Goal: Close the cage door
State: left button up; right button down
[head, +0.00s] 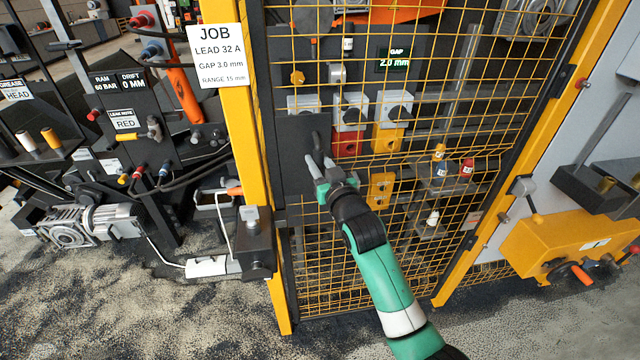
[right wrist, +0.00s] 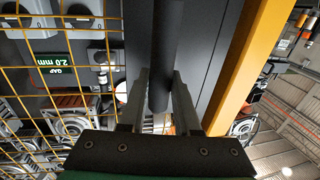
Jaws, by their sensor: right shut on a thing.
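The cage door (head: 440,110) is a yellow wire mesh panel in a dark frame, in the middle of the head view. It spans between two yellow posts; I cannot tell whether it is fully closed. My right gripper (head: 322,168) is at the dark plate (head: 292,155) on the door's left side, shut on the dark door handle (head: 317,143). In the right wrist view the handle (right wrist: 166,50) is a dark round bar running between the two fingers (right wrist: 162,90). My left gripper is not in view.
A yellow post (head: 243,130) with a JOB sign (head: 218,55) stands left of the door. A dark latch box (head: 256,243) sits low on this post. A right yellow post (head: 520,150) stands beside a yellow box (head: 565,245). The speckled floor (head: 150,310) in front is clear.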

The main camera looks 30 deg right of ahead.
jog(key=shift+s, duration=0.1)
jog(key=c, duration=0.9)
grip_release()
jog(key=shift+s+a, duration=0.1)
jog(key=shift+o, duration=1.4)
jog(key=s+a+p, duration=0.1)
jog(key=s+p, duration=0.2)
jog(key=s, duration=0.8)
jog(key=shift+s+a+p, duration=0.25)
jog(key=shift+a+p, duration=0.05)
jog(key=shift+a, duration=0.05)
